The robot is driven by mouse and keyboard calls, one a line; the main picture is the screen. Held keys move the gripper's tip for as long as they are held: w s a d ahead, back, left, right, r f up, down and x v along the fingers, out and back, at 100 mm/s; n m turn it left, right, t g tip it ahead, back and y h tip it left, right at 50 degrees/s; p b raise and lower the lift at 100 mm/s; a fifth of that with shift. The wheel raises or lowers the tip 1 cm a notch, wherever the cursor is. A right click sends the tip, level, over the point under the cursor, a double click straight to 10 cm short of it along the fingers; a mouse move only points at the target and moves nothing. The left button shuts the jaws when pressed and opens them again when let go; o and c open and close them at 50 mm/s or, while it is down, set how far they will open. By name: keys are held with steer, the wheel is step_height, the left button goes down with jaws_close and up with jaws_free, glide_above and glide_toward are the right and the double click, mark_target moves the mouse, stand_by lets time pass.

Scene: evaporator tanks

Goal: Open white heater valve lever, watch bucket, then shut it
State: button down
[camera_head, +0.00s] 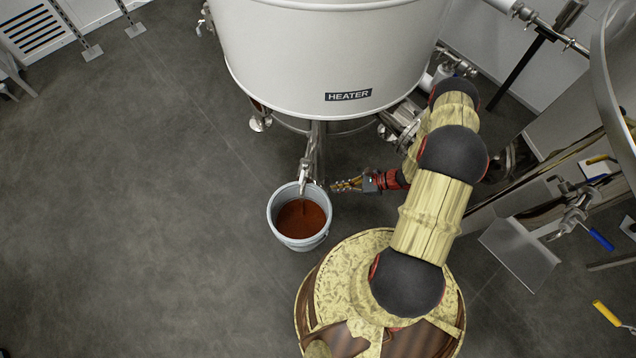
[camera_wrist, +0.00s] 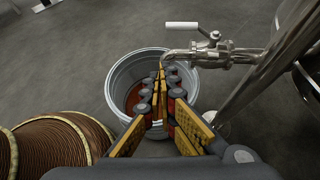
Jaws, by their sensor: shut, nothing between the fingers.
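The white heater tank (camera_head: 310,50) stands at the top of the head view, with an outlet pipe (camera_head: 316,150) running down from it. In the wrist view the white valve lever (camera_wrist: 182,25) points left, roughly parallel to the short outlet pipe (camera_wrist: 235,56). The lever is hard to make out in the head view. The bucket (camera_head: 272,215) stands under the spout and holds reddish-brown liquid (camera_head: 300,222). My gripper (camera_head: 336,186) is shut and empty, just right of the spout near the bucket's rim. In the wrist view its fingers (camera_wrist: 160,78) hide part of the bucket; they are apart from the lever.
A steel tank (camera_head: 560,130) stands on the right, with a blue-handled valve (camera_head: 600,238) and a yellow handle (camera_head: 606,313) near it. A steel plate (camera_head: 518,252) sits low beside it. The grey floor (camera_head: 130,200) on the left is clear.

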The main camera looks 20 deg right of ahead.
mark_target(303, 174)
steer(key=w+a+f+b, duration=0.3)
steer(key=w+a, duration=0.4)
steer(key=a, duration=0.1)
steer(key=shift+m+t+h+b, duration=0.3)
steer(key=shift+m+t+b, duration=0.05)
steer(key=shift+m+t, duration=0.05)
steer(key=shift+w, duration=0.1)
stand_by(0.4)
